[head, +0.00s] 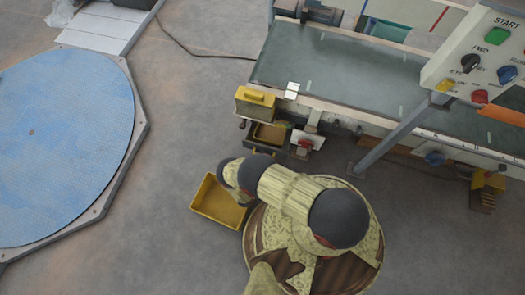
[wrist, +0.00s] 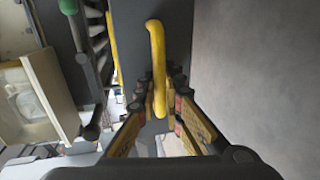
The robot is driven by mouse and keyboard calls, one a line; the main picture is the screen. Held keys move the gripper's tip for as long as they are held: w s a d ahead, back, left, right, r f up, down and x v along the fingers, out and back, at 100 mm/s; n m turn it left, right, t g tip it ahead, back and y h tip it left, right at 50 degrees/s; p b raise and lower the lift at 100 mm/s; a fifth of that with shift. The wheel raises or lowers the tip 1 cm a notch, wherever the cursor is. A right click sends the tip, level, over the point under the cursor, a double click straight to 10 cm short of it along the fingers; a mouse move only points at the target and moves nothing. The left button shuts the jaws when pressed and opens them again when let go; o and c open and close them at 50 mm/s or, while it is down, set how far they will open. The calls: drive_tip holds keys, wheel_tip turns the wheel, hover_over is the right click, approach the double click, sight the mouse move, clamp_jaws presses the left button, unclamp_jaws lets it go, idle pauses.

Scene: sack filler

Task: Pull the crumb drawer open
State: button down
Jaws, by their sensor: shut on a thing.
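The crumb drawer (head: 268,134) sticks out from under the near left end of the conveyor, with its tan inside showing from above. In the wrist view its front is a grey panel (wrist: 138,45) with a curved yellow handle (wrist: 157,45). My gripper (wrist: 160,92) is shut on this handle, with a finger on each side of it. In the head view my arm hides the gripper and the handle. How far the drawer reaches out in full cannot be told.
A yellow box (head: 255,102) sits above the drawer at the conveyor (head: 345,65). A yellow bin (head: 218,203) stands on the floor left of my arm. A control panel (head: 485,60) is at the upper right. A blue round platform (head: 65,145) lies left, with bare floor between.

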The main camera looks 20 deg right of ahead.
drive_tip(key=shift+a, duration=0.1)
drive_tip(key=c, duration=2)
unclamp_jaws()
drive_tip(key=shift+o, duration=0.2)
drive_tip(key=v, duration=1.2)
drive_tip(key=shift+o, duration=0.2)
